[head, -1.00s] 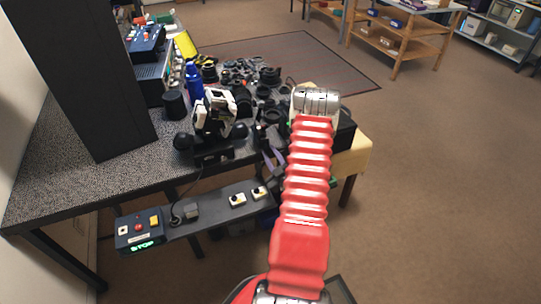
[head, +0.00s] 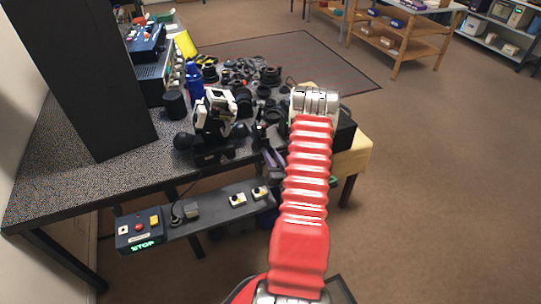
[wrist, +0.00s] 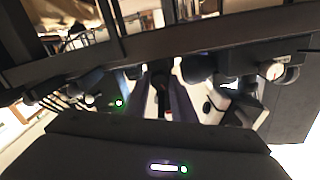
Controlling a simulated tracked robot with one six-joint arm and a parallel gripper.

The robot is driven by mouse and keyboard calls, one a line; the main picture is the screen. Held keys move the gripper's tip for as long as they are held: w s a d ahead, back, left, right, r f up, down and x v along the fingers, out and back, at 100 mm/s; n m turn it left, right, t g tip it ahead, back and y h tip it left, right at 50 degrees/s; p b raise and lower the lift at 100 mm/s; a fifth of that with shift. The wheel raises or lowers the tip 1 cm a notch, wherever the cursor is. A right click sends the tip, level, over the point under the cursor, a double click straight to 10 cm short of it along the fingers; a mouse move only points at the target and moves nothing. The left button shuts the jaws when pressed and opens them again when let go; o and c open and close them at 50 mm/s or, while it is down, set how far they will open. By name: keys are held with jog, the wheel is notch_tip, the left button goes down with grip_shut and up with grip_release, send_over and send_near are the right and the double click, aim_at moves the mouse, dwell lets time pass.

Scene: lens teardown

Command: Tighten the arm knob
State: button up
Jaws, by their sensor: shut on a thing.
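A white and black device (head: 213,112) stands on a dark mount at the near edge of the bench, with black rounded parts on either side of it. My gripper (head: 272,158) is beside the right end of this mount, partly hidden by my red arm. In the wrist view its two bluish-purple fingers (wrist: 160,100) point at the mount. They are shut on a small dark piece, which appears to be the arm knob (wrist: 160,76). The knob is mostly covered by the fingers, and its thread cannot be seen.
A control panel (head: 215,209) with a lit STOP display and buttons hangs below the bench front. A blue bottle (head: 194,80) and many black lens parts (head: 240,73) crowd the bench behind. A yellowish table (head: 352,157) stands to the right. Open floor lies farther right.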

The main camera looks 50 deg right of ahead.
jog(key=m, duration=0.5)
jog(key=shift+a+f, duration=0.15)
jog(key=shift+f, duration=0.05)
dwell(0.4)
jog(key=o, duration=1.1)
jog(key=shift+r, duration=0.15)
jog(key=shift+c, duration=0.2)
jog(key=v, duration=1.3)
jog(key=shift+s, duration=0.3)
jog(key=shift+a, duration=0.1)
